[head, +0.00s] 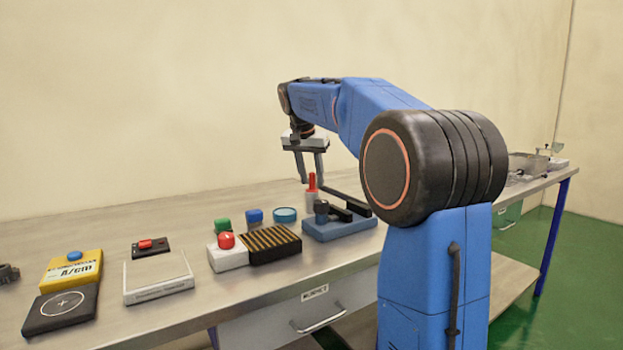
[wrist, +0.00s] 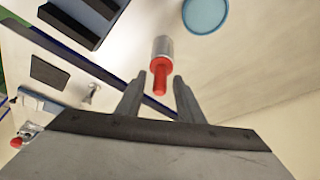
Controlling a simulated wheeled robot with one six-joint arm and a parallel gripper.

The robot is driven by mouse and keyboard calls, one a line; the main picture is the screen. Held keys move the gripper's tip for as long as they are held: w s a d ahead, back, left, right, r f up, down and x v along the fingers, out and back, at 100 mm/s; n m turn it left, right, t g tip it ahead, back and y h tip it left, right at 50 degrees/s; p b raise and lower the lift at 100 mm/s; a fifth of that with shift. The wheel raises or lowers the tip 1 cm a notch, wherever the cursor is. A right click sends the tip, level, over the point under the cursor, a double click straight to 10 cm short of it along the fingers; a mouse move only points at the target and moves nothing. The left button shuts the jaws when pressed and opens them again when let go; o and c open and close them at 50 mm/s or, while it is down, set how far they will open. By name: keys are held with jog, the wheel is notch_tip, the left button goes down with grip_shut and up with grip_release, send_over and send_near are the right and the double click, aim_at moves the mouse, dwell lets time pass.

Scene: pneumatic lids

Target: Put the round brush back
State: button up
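A thing with a red stem (head: 312,181) and a pale grey cylinder below stands upright on the bench near its back; I take it for the round brush, but no bristles show. It also shows in the wrist view as a red stem (wrist: 160,77) with a grey cylinder. I cannot tell whether the cylinder is part of it or a holder. My gripper (head: 311,183) points down over it. Its fingers (wrist: 159,82) are open and apart, one on each side of the red stem, with gaps showing.
A blue block with black parts (head: 349,229) stands just in front. A teal round dish (head: 285,214) lies to the left. A striped black box (head: 270,246), a white box with a red button (head: 228,256) and a scale (head: 157,280) stand further left.

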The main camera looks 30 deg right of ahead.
jog(key=v, duration=1.2)
jog(key=shift+r, duration=0.2)
